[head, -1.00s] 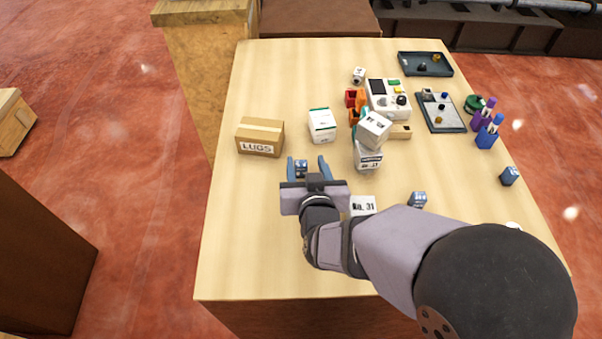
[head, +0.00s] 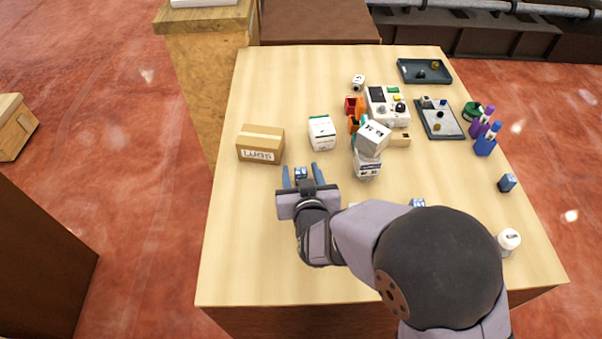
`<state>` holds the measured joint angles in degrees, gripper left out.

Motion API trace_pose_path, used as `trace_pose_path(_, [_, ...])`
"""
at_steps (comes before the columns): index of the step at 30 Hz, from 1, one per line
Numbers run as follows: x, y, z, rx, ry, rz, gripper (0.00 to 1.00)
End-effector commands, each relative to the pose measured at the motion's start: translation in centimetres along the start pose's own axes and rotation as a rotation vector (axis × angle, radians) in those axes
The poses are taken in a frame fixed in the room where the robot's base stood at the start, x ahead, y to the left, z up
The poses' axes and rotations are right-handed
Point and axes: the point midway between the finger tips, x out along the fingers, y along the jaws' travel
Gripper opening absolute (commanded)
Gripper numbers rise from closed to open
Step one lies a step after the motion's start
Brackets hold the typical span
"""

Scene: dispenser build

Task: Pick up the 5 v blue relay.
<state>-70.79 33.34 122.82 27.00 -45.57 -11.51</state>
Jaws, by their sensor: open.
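A small blue relay block (head: 301,173) lies on the table, between the two fingers of my gripper (head: 302,172). The gripper is open, with one finger on each side of the block; I cannot tell whether they touch it. A second small blue block (head: 418,203) shows just behind my arm, partly hidden by it.
A brown LUGS box (head: 260,144) and a white-and-green box (head: 322,133) stand beyond the gripper. Stacked white boxes (head: 372,139) are to its right, near a grey device (head: 387,106). Trays (head: 440,120) and purple-blue bottles (head: 485,140) are far right. The table's left front is clear.

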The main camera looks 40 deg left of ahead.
Motion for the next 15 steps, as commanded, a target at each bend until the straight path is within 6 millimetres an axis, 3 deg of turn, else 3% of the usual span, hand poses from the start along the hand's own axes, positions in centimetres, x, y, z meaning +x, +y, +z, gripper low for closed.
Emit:
trace_pose_path(9, [3.1,0.0,-0.1,0.001,0.0,0.001,0.45])
trace_pose_path(15, [3.8,0.0,-0.1,0.002,0.0,0.001,0.45])
